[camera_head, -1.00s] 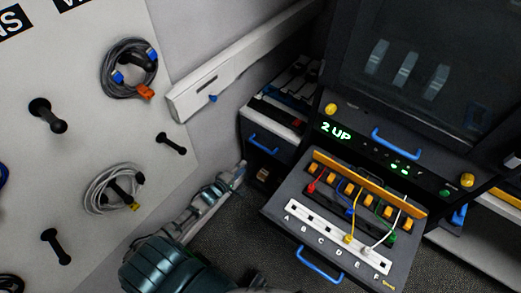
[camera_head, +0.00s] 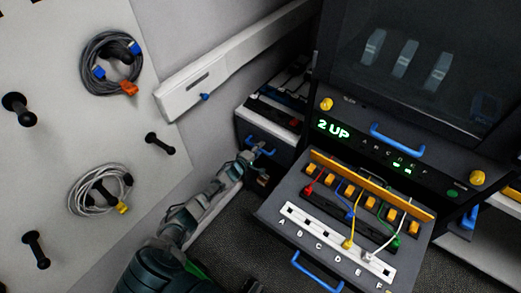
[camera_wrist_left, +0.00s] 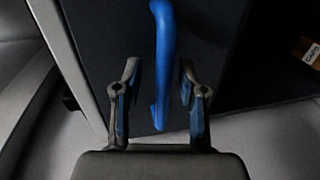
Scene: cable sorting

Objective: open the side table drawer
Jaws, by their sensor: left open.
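The side table (camera_head: 286,120) stands left of the dark cabinet. Its dark drawer front (camera_head: 290,162) carries a blue handle (camera_head: 268,146) and looks shut. My left gripper (camera_head: 256,153) reaches the handle's left end in the head view. In the left wrist view my left gripper (camera_wrist_left: 159,72) is open. The blue handle (camera_wrist_left: 164,50) runs lengthwise between its two fingers, with gaps on both sides, in front of the dark drawer face (camera_wrist_left: 110,50). I cannot tell whether a finger touches it. My right gripper is not in view.
A pulled-out tray (camera_head: 380,262) with coloured cables, lettered slots and a blue handle juts out right of my left arm. A wall board (camera_head: 60,150) with pegs and coiled cables is on the left. A white rail (camera_head: 215,75) runs along the wall.

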